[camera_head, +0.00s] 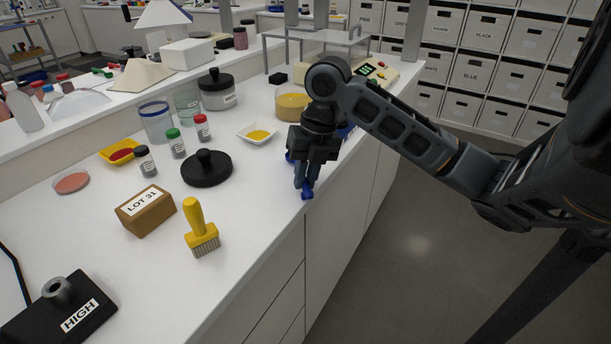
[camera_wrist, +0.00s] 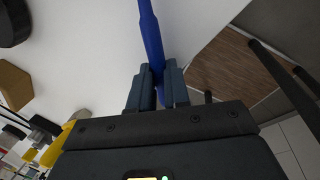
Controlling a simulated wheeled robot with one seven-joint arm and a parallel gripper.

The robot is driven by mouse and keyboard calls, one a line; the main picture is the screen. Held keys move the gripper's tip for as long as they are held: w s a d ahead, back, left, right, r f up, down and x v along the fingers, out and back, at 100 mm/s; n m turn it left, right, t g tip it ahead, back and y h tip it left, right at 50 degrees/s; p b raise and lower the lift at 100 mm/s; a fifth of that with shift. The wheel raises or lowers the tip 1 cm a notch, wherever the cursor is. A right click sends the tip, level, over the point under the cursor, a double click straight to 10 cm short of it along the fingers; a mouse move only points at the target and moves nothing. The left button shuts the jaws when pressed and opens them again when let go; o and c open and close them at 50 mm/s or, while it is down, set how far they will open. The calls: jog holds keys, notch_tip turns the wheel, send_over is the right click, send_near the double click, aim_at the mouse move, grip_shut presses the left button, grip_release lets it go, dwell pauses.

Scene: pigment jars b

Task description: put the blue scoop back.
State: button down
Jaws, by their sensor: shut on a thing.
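The blue scoop (camera_head: 307,195) is in my gripper (camera_head: 305,184), near the front edge of the white bench in the head view. In the wrist view my gripper (camera_wrist: 157,82) is shut on a long blue shaft of the scoop (camera_wrist: 150,35), which runs up out of the picture. The scoop's bowl cannot be made out. Another bit of blue (camera_head: 289,156) shows left of the gripper; I cannot tell whether it belongs to the scoop. A blue thing (camera_head: 347,131) behind the wrist is mostly hidden.
A white dish of yellow powder (camera_head: 259,133) and a black knobbed lid (camera_head: 206,168) lie left of the gripper. A yellow brush (camera_head: 200,228) and the LOT 31 block (camera_head: 146,209) stand nearer. Bare bench (camera_head: 257,185) lies between; the floor drops away on the right.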

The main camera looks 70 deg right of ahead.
jog(key=shift+f, duration=0.15)
jog(key=c, duration=1)
grip_release()
jog(key=shift+s+d+r+b, duration=0.1)
jog(key=shift+s+d+r, duration=0.1)
jog(key=shift+r, duration=1.1)
jog(key=shift+s+d+r+b, duration=0.15)
jog(key=shift+s+r, duration=0.1)
jog(key=shift+r, duration=1)
jog(key=shift+s+d+r+b, duration=0.1)
jog(key=shift+s+r, duration=0.1)
jog(key=shift+r, duration=1.1)
